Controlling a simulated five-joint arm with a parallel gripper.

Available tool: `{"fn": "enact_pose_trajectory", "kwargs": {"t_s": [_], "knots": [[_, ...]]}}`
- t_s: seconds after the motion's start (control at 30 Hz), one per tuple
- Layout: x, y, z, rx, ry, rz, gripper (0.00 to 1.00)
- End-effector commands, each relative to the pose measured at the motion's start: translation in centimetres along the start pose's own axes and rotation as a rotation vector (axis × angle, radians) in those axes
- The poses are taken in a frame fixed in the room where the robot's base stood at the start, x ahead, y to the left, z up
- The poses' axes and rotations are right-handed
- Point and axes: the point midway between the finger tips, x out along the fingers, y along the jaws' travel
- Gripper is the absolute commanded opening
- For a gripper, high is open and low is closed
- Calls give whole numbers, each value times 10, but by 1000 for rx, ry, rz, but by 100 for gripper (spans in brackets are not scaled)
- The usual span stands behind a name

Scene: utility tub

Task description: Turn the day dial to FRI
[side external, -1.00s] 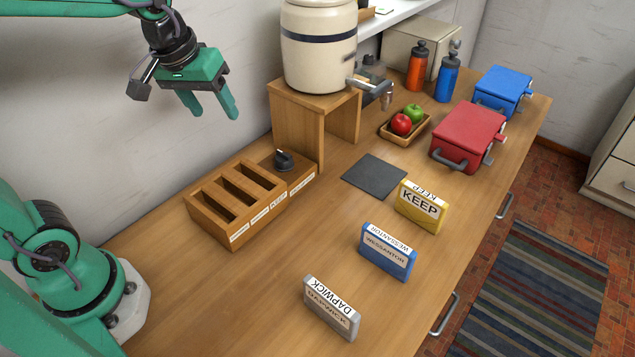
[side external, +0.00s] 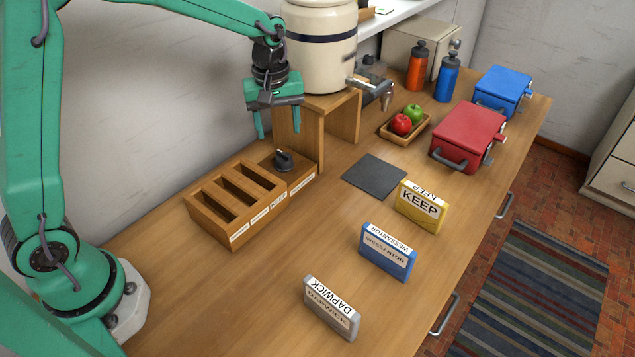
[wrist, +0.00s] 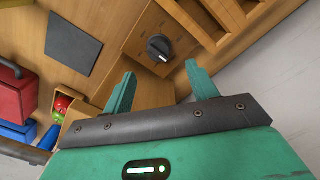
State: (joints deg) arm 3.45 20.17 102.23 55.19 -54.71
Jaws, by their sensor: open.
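The day dial is a dark round knob (side external: 283,160) on the wooden plate at the back right end of the slotted wooden rack (side external: 240,196). In the wrist view the dial (wrist: 158,47) shows a pale pointer line, with marks around it too small to read. My gripper (side external: 279,134) is open and empty, pointing down above the dial and apart from it. In the wrist view its two fingers (wrist: 163,90) stand apart, with the dial beyond the gap between their tips. Which day the pointer marks cannot be told.
A wooden stand (side external: 342,125) with a cream crock (side external: 320,45) is close on the right of my gripper. Yellow (side external: 420,208), blue (side external: 387,252) and grey (side external: 331,308) labelled blocks stand towards the front. A dark mat (side external: 374,176) lies flat behind them.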

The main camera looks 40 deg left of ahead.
Motion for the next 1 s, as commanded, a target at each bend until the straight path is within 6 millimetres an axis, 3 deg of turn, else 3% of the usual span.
{"fn": "enact_pose_trajectory", "kwargs": {"t_s": [0.43, 1.0], "knots": [[11, 1, 0, -4, -2, -3, 58], [73, 2, 2, -3, -3, -4, 58]]}}
